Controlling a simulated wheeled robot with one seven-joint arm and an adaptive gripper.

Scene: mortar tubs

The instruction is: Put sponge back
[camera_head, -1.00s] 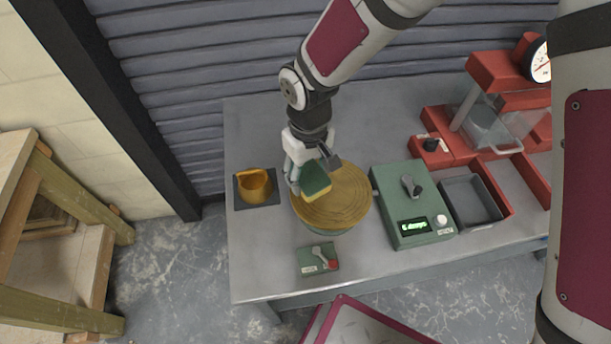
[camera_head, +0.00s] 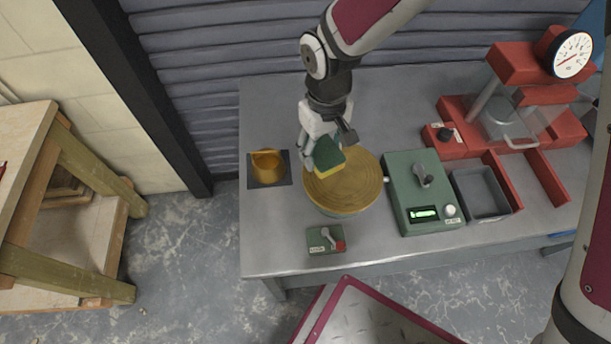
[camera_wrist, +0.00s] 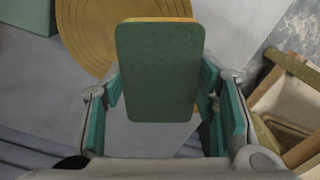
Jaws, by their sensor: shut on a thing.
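The sponge (camera_head: 328,156), green on one face and yellow on the other, is in my gripper (camera_head: 318,158) above the round yellow-brown disc (camera_head: 352,186) on the bench. In the wrist view the sponge's green face (camera_wrist: 160,75) fills the middle, between the two teal-padded fingers of my gripper (camera_wrist: 160,110). The gripper is shut on the sponge. The sponge looks tilted in the head view and covers the disc's left back part. Whether it touches the disc cannot be told.
An amber cup (camera_head: 267,170) stands on a dark square pad (camera_head: 284,180) to the left. A green control box (camera_head: 424,190), a grey tray (camera_head: 481,192) and a red press (camera_head: 520,95) stand to the right. A small green switch box (camera_head: 328,240) sits in front.

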